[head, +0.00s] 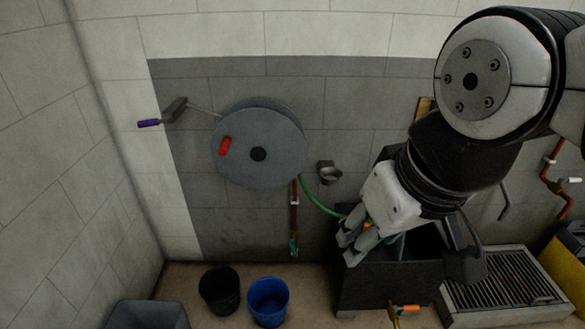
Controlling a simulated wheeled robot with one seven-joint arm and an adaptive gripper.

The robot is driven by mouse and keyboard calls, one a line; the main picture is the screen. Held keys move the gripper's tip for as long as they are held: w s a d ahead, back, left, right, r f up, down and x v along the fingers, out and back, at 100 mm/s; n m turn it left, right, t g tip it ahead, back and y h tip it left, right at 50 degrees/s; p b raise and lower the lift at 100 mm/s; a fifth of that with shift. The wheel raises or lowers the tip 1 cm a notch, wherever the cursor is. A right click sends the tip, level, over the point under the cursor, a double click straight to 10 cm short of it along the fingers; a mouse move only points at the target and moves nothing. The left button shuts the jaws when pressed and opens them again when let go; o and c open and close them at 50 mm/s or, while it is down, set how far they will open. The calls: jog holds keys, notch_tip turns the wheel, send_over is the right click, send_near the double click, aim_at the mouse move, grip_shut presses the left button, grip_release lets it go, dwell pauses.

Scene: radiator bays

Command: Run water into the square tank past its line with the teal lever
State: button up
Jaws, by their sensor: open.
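A dark square tank (372,291) stands against the wall right of centre. Its inside is mostly hidden by my arm, so I cannot see a line or any water level. A small teal lever (293,247) sits at the low end of a copper pipe on the wall, left of the tank. My gripper (348,246) is open over the tank's left rear part, with its fingers pointing down and left. It is apart from the teal lever, to its right. A green hose (318,203) runs from the pipe toward the tank and passes behind my gripper.
A large grey reel with a red handle (225,146) and a purple-handled crank (149,123) are on the wall. Black (219,291) and blue (268,301) buckets stand left of the tank. An orange-handled tap (405,309) is in front. A slatted grate (505,280) lies to the right.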

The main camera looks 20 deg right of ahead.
aim_at(293, 248)
jog(key=shift+c, duration=0.5)
